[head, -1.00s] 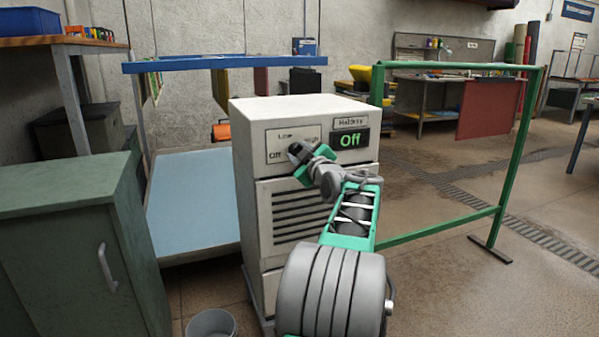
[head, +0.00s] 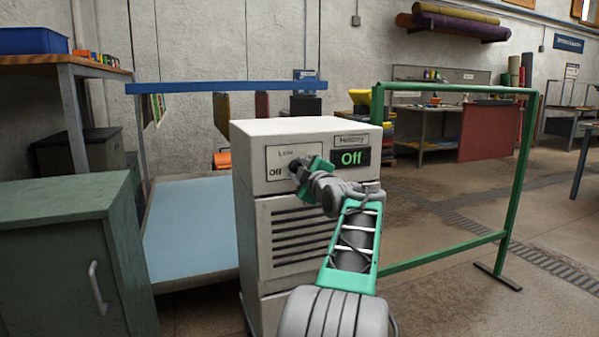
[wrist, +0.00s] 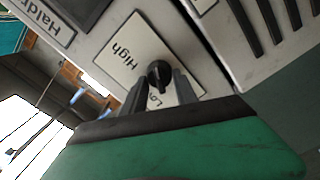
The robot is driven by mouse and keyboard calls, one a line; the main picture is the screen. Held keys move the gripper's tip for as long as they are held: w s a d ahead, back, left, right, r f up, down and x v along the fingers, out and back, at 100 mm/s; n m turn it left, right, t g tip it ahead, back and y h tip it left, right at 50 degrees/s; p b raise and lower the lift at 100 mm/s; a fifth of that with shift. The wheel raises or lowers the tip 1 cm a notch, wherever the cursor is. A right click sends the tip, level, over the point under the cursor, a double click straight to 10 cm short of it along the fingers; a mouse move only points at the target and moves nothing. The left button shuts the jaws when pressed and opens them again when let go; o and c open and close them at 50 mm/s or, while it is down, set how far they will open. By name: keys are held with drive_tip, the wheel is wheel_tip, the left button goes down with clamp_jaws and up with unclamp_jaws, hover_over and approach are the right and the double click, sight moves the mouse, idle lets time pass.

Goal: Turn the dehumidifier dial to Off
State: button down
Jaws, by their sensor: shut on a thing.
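The dehumidifier (head: 250,131) is a cream cabinet with slatted vents, standing in the middle of the head view. Its small screen (head: 352,158) shows "Off" in green. The dial plate (head: 272,175) left of the screen has "Off" and "Low" legible; "High" shows in the wrist view. The black dial (wrist: 159,74) is between my gripper's fingers in the wrist view. My gripper (head: 297,172) is shut on the dial at the front panel. It also shows in the wrist view (wrist: 160,90). My gripper hides part of the plate in the head view.
A green cabinet (head: 60,215) stands at the left front. A blue-topped rack (head: 225,87) with a pale blue base is behind the dehumidifier. A green metal frame (head: 515,180) stands to the right, with open floor beyond.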

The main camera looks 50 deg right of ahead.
drive_tip(key=c, duration=1)
unclamp_jaws()
drive_tip(key=p+v, duration=0.1)
drive_tip(key=v, duration=0.6)
drive_tip(key=shift+s+a, duration=0.2)
drive_tip(key=shift+s, duration=0.15)
